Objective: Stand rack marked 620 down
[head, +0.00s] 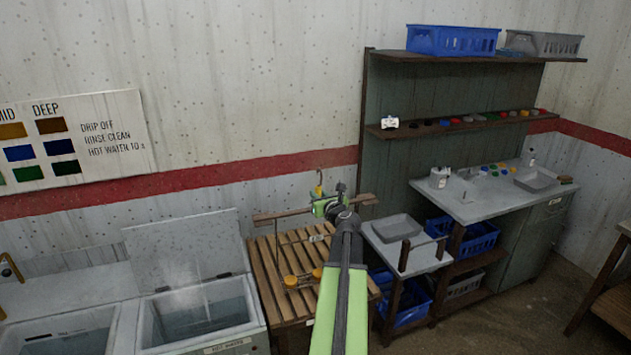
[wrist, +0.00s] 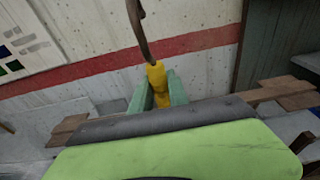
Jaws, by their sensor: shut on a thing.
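My gripper (head: 325,205) is over the slatted wooden bench in the head view. In the wrist view its green jaws (wrist: 158,97) are shut around a yellow grip (wrist: 156,75) with a dark curved hook (wrist: 136,22) above it. The yellow grip and hook (head: 319,187) also show above my gripper in the head view. A wooden bar (head: 278,215) runs across just below the gripper. Thin uprights and yellow round pieces (head: 291,281) show below it, over the slats. No number 620 is readable. I cannot tell whether the rack's lower end touches the bench.
The slatted bench (head: 275,295) stands between a hot-water tank (head: 200,312) with a raised lid and a small side table (head: 425,262) with a grey tray (head: 397,228). A sink counter (head: 480,205) and shelves stand at right. A colour chart (head: 75,140) hangs on the wall.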

